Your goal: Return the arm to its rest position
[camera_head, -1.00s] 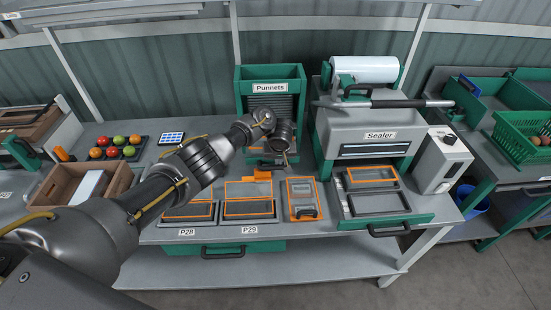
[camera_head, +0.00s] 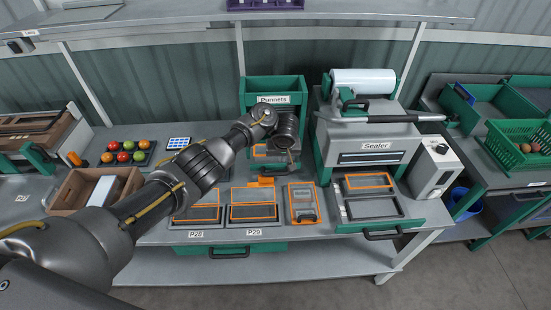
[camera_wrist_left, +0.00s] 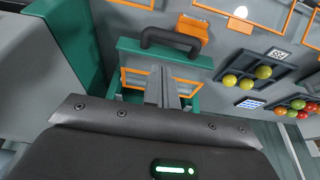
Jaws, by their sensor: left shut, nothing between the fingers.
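My left arm comes in from the left in the head view and reaches over the workbench. My left gripper (camera_head: 291,168) is in front of the green punnet dispenser (camera_head: 272,84), above the bench. In the left wrist view its two fingers (camera_wrist_left: 161,84) are together with nothing between them. Beyond them shows a green panel with a black handle (camera_wrist_left: 171,41). The gripper's palm hides the lower part of that view. My right gripper does not show.
The sealer (camera_head: 376,146) stands right of my gripper. A tomato tray (camera_head: 126,157) and a brown box (camera_head: 75,196) are at left. A green basket (camera_head: 512,140) is far right.

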